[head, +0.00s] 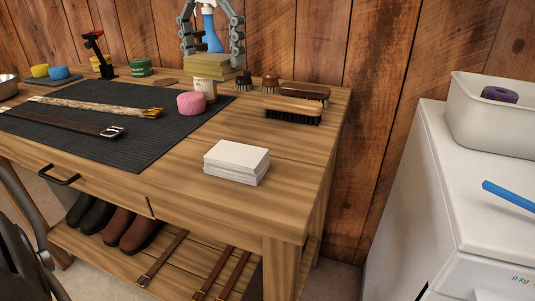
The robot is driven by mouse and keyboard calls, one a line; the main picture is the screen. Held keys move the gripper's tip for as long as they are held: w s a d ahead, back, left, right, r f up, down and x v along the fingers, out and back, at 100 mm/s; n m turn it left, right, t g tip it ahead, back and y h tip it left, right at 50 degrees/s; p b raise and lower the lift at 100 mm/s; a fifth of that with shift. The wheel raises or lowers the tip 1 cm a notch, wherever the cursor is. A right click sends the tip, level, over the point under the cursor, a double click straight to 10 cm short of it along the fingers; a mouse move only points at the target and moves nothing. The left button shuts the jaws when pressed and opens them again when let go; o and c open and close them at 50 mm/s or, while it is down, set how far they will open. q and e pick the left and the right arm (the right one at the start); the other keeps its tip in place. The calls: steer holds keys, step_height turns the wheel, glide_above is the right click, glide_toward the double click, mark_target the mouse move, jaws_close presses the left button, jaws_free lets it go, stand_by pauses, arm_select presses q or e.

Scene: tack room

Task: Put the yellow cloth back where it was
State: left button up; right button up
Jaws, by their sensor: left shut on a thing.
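My left gripper (212,58) reaches down from the top edge at the back of the wooden table. Its two grey fingers stand wide apart on either side of the yellow cloth (210,59), shut on it. The cloth is folded flat and lies on or just above a stack of folded olive-yellow cloths (210,74); I cannot tell if they touch. A blue bottle with a white top (211,38) shows between the fingers, behind the cloth. My right gripper is not in view.
A white jar (205,88) and pink roll (191,103) stand in front of the stack. Several brushes (292,108) lie to its right. White cards (236,162) lie nearer. A dark mat (95,150) bears straps. Bare wood (290,155) is free at right.

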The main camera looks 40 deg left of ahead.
mark_target(219, 55)
arm_select(q)
steer(key=shift+w+a+f+n, duration=0.35)
steer(key=shift+w+n, duration=0.1)
steer(key=shift+w, duration=0.05)
steer(key=shift+w+a+f+n, duration=0.35)
steer(key=shift+w+n, duration=0.1)
steer(key=shift+w, duration=0.05)
steer(key=shift+w+d+f, duration=0.1)
steer(key=shift+d+f, duration=0.25)
steer(key=shift+d, duration=0.15)
steer(key=d+f, duration=0.2)
steer(key=d, duration=0.1)
steer(key=d+f, duration=0.2)
steer(key=d, duration=0.1)
steer(key=d+f+b, duration=0.1)
steer(key=d+f, duration=0.1)
steer(key=d, duration=0.2)
steer(key=shift+w+d, duration=0.1)
steer(key=shift+w, duration=0.1)
steer(key=shift+f, duration=1.95)
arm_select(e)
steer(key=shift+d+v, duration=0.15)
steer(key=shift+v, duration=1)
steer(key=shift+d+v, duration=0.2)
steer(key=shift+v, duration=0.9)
arm_select(q)
steer(key=shift+f, duration=0.1)
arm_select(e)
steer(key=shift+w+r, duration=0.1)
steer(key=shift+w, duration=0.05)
